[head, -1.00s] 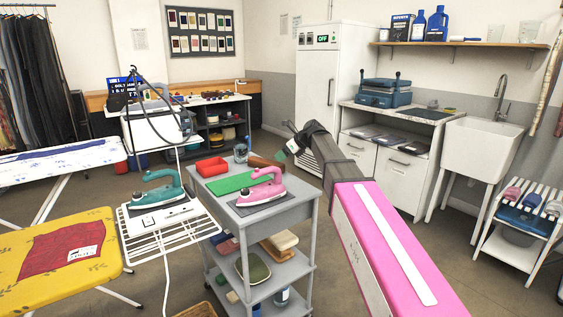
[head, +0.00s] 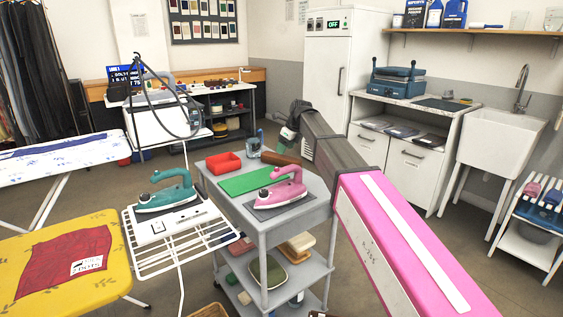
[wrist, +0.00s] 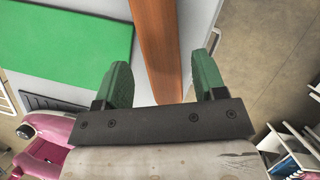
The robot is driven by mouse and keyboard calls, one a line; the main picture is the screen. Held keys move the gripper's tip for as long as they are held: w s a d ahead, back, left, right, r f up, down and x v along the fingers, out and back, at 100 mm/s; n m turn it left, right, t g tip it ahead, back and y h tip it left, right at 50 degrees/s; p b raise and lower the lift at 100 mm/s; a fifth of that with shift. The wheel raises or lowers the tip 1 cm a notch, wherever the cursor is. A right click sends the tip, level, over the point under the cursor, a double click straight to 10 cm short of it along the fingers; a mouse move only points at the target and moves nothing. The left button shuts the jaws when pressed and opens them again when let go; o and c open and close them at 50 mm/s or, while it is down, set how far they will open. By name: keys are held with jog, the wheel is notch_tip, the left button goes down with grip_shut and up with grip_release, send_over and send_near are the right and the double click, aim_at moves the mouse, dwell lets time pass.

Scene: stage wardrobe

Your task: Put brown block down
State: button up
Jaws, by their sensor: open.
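The brown block (head: 281,158) is a long wooden bar lying on the top of the grey trolley (head: 297,216), by its far right edge. My gripper (head: 288,136) is at that far end of the trolley, its green fingers partly hidden by my arm in the head view. In the wrist view my gripper (wrist: 163,80) is open. The brown block (wrist: 157,45) runs between its two fingers, with gaps on both sides. The near end of the block is hidden by the gripper body.
A teal iron (head: 165,192) stands on a white rack at left.

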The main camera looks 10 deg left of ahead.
aim_at(281, 157)
jog(key=shift+x, duration=3.05)
jog(key=c, duration=1)
jog(key=shift+o, duration=0.2)
jog(key=shift+r, duration=0.1)
